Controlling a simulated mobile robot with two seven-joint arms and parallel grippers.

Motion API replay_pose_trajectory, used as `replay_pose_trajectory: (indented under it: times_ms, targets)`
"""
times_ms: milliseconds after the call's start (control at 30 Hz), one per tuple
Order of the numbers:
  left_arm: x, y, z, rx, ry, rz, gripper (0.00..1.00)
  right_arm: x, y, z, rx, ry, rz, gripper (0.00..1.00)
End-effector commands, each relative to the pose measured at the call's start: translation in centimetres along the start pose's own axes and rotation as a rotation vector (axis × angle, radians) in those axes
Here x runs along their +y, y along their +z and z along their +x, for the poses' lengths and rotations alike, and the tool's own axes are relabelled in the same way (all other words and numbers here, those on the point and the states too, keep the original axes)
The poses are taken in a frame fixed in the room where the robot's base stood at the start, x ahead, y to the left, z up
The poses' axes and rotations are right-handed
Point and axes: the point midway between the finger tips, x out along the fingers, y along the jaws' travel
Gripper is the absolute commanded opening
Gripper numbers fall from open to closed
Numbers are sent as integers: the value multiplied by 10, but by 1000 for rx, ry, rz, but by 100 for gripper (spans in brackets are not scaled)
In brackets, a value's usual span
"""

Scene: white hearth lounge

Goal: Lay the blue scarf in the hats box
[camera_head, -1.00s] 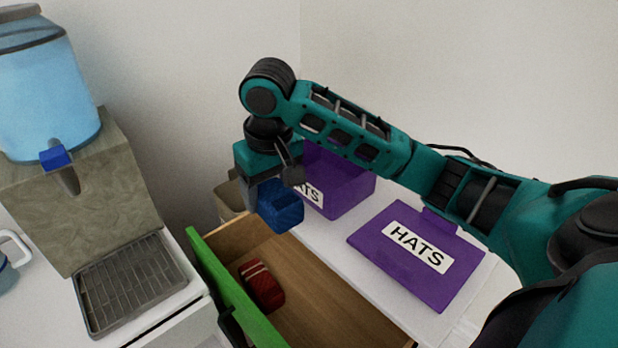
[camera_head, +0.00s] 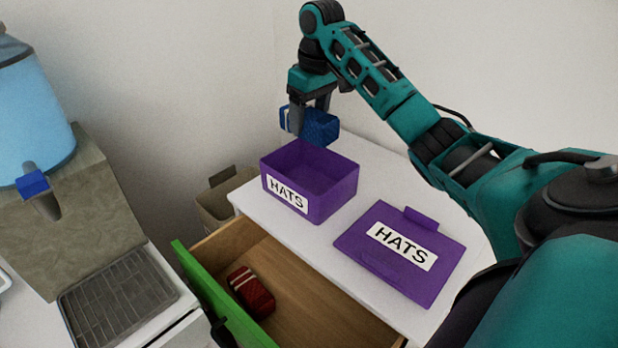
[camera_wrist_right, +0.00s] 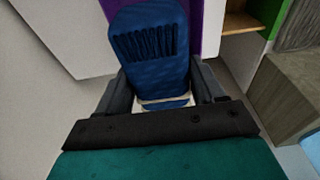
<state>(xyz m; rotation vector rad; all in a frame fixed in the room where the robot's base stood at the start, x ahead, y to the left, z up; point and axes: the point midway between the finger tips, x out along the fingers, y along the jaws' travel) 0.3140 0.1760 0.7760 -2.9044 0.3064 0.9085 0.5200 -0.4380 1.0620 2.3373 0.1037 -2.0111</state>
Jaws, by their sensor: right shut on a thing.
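The blue scarf (camera_head: 318,127) is a folded bundle held by my right gripper (camera_head: 309,117), which is shut on it above the far side of the hats box. In the right wrist view the scarf (camera_wrist_right: 150,50) sits between the two fingers (camera_wrist_right: 165,95). The hats box (camera_head: 333,207) is purple, open on top, with a white HATS label, and stands on the white top. Its inside looks empty where I can see it. The purple HATS lid (camera_head: 440,285) lies flat to the right of the box. My left gripper is not in view.
An open wooden drawer with a green front (camera_head: 217,305) juts out below and holds a red folded bundle (camera_head: 250,291). A beige bin (camera_head: 217,199) stands behind the drawer. A water dispenser (camera_head: 70,200) is at the left.

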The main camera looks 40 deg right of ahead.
Motion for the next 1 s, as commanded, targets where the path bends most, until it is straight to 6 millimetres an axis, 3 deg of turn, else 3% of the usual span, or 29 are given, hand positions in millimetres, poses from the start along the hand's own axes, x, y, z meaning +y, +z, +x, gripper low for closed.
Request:
replay_pose_trajectory:
  times_ms: [200, 400, 567, 833, 1000]
  targets:
    - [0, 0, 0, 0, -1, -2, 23, 0, 11, 61, -5, 0, 2, 36]
    - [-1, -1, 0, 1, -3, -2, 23, 0, 16, 100, -1, 1, 1, 36]
    - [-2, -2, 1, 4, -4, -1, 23, 0, 17, 113, 1, 1, 2, 36]
    - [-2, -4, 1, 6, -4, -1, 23, 0, 23, 149, -1, 0, 2, 36]
    - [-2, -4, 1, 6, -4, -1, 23, 0, 24, 154, 1, 2, 1, 36]
